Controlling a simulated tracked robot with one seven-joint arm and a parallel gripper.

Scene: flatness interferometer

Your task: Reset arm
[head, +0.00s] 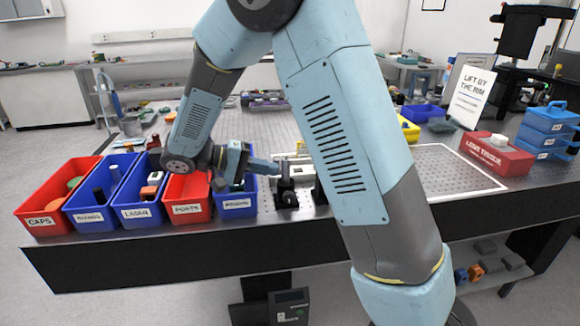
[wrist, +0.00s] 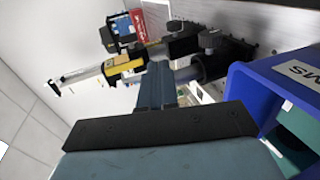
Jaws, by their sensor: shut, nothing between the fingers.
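My gripper (head: 277,168) is at the right end of the row of bins, above the table and pointing right in the head view. Its fingers are together with nothing between them. In the wrist view the shut fingers (wrist: 156,84) point away from the camera, toward black post mounts. A black post mount (head: 287,190) stands just below and right of the fingertips in the head view. I cannot tell whether the fingers touch it. My arm's large link hides the middle of the table.
A red bin (head: 33,221) labelled CAPS, several blue bins and another red bin (head: 187,212) line the left front edge.

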